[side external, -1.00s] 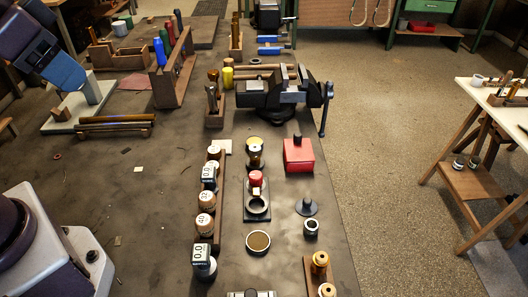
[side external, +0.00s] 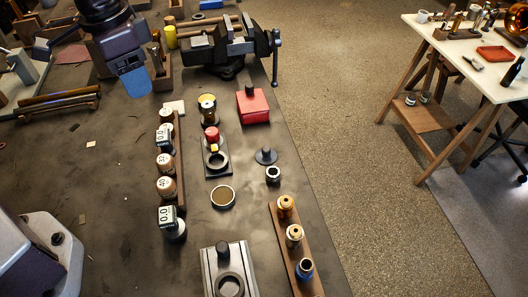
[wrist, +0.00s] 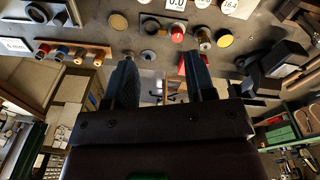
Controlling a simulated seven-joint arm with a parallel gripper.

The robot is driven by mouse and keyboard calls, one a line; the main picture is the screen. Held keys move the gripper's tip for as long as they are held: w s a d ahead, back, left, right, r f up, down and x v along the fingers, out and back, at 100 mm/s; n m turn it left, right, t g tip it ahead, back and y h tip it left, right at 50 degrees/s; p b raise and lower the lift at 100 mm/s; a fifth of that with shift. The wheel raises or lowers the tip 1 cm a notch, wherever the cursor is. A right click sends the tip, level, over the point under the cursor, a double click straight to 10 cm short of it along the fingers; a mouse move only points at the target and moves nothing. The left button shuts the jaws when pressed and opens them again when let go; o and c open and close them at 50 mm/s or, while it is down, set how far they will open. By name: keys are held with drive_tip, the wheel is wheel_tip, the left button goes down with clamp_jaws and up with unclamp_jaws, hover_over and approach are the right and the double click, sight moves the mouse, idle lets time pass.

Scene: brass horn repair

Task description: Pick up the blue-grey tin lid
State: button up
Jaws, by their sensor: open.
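The tin lid (side external: 266,156) looks like a dark grey-blue disc with an upright knob. It lies flat on the dark bench, in front of the red box and behind a small dark jar. In the wrist view the lid (wrist: 148,55) shows between the fingers, nearer the left one. My gripper (side external: 137,88) hangs above the bench at the upper left in the side view, well left of the lid and clear of it. In the wrist view my gripper (wrist: 161,58) has its two fingers wide apart with nothing held between them.
The red box (side external: 253,105) stands behind the lid, and the small dark jar (side external: 273,174) is close in front. A ring on a black base (side external: 217,160) is to its left. A rack of labelled jars (side external: 178,170) and a vise (side external: 225,48) are obstacles nearby.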

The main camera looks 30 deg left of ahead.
drive_tip(key=w+d+f+m+h, duration=0.3)
drive_tip(key=w+d+f+m, duration=0.2)
drive_tip(key=w+d+f, duration=0.4)
drive_tip(key=m+t, duration=0.1)
drive_tip(key=m, duration=0.3)
approach(266, 149)
drive_tip(key=shift+h, duration=0.3)
drive_tip(key=f, duration=0.1)
drive_tip(key=w+f, duration=0.1)
drive_tip(key=f, duration=0.1)
drive_tip(key=shift+w+d+f, duration=0.15)
drive_tip(key=shift+d+f, duration=0.2)
drive_tip(key=shift+f, duration=0.05)
drive_tip(key=x, duration=0.4)
drive_tip(key=shift+s+d+f, duration=0.1)
drive_tip(key=shift+s, duration=0.3)
drive_tip(key=shift+w+d+f, duration=0.1)
drive_tip(key=shift+d+f, duration=0.1)
drive_tip(key=shift+f, duration=0.3)
clamp_jaws()
